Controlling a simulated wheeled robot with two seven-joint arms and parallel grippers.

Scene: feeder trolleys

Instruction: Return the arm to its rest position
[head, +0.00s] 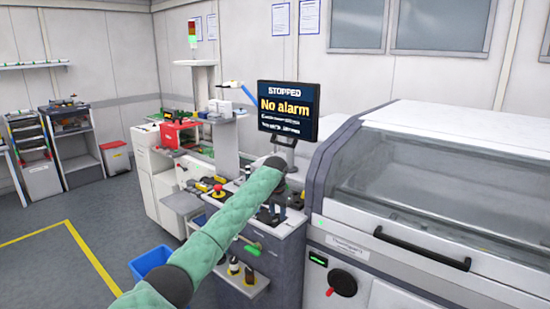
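My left arm (218,236), in a green quilted sleeve with dark joints, reaches from the bottom left up to the middle of the head view. Its far end, with my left gripper (284,162), is in front of the workstation, just below the monitor (288,110). My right arm and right gripper are not in view.
A machine with a large sloped cover (430,170) and a black handle (420,250) stands at the right. A workstation counter (275,228) with small items lies under the arm. A blue bin (150,262) is on the floor. Open floor (45,265) lies at the left.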

